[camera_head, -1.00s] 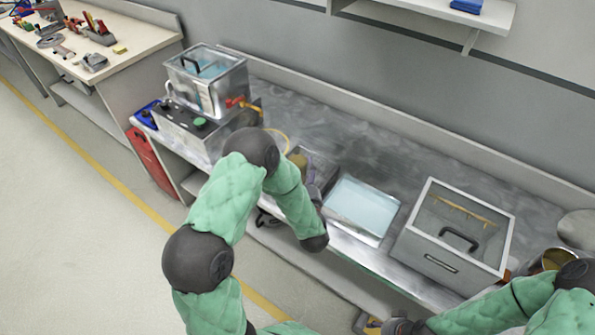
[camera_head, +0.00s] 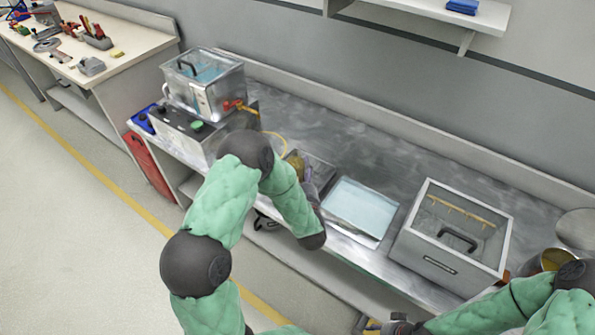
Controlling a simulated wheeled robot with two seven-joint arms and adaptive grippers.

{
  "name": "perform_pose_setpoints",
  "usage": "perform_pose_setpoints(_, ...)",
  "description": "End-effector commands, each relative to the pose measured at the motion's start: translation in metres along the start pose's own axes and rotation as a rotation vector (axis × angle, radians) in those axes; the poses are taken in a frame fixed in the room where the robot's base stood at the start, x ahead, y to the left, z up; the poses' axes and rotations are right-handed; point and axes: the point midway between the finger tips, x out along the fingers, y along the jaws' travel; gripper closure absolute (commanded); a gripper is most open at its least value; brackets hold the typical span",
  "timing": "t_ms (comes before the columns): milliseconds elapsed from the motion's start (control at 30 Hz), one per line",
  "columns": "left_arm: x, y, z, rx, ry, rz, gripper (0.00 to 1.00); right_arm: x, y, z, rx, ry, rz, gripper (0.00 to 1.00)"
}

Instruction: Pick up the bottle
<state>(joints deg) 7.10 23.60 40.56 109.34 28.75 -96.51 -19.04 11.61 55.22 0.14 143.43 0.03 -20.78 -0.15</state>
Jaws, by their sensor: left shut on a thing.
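My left arm comes in from the lower left and bends down at the bench. My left gripper (camera_head: 308,184) is partly hidden behind my forearm, beside the bench's front edge. It is shut on a small yellow-brown thing (camera_head: 296,163), which I take for the bottle. It is small and partly covered, so its full shape and whether it touches the bench cannot be told. My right gripper (camera_head: 397,325) is at the bottom edge, mostly cut off, and its jaws cannot be made out.
A glass-walled bath (camera_head: 205,82) on a grey unit (camera_head: 190,128) stands left on the metal bench (camera_head: 335,128). A round container (camera_head: 552,260) is near my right arm. The bench's back is clear.

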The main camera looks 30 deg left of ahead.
Motion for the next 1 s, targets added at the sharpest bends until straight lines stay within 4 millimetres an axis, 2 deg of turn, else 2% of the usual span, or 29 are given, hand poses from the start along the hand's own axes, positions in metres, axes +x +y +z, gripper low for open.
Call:
perform_pose_setpoints(267, -0.014, 0.000, -0.019, -0.001, 0.003, 0.000, 0.64, -0.014, -0.005, 0.001, 0.000, 0.000, 0.000, 0.54)
perform_pose_setpoints(433, -0.043, 0.001, -0.035, 0.000, 0.001, 0.004, 0.64, -0.028, -0.010, 0.001, 0.000, 0.000, 0.000, 0.54)
perform_pose_setpoints(700, -0.100, 0.002, -0.065, 0.000, 0.001, 0.005, 0.64, -0.055, -0.019, 0.002, 0.000, 0.000, 0.000, 0.54)
perform_pose_setpoints(900, -0.128, 0.002, -0.076, 0.000, 0.000, 0.004, 0.64, -0.067, -0.024, 0.003, 0.000, 0.000, 0.000, 0.54)
perform_pose_setpoints(1000, -0.135, 0.001, -0.080, -0.001, 0.002, 0.002, 0.64, -0.069, -0.025, 0.003, 0.000, 0.000, 0.000, 0.54)
